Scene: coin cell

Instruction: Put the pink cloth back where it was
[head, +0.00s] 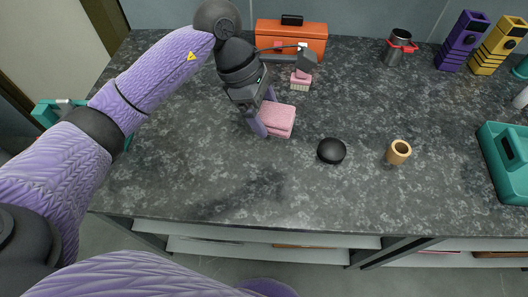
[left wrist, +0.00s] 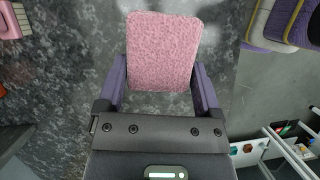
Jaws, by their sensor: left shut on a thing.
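The pink cloth (head: 277,117) is a folded, fuzzy block at my left gripper, left of the middle of the dark counter. In the left wrist view the cloth (left wrist: 162,50) sits between the two purple fingers. My left gripper (head: 264,124) is shut on the cloth and points down. The wrist view (left wrist: 160,88) shows a finger on each side of it. I cannot tell whether the cloth touches the counter. My right gripper is in neither view.
An orange toolbox (head: 291,38) and a pink brush (head: 300,80) are behind the cloth. A teal tray (head: 498,160) is at the far right. The front left counter is clear.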

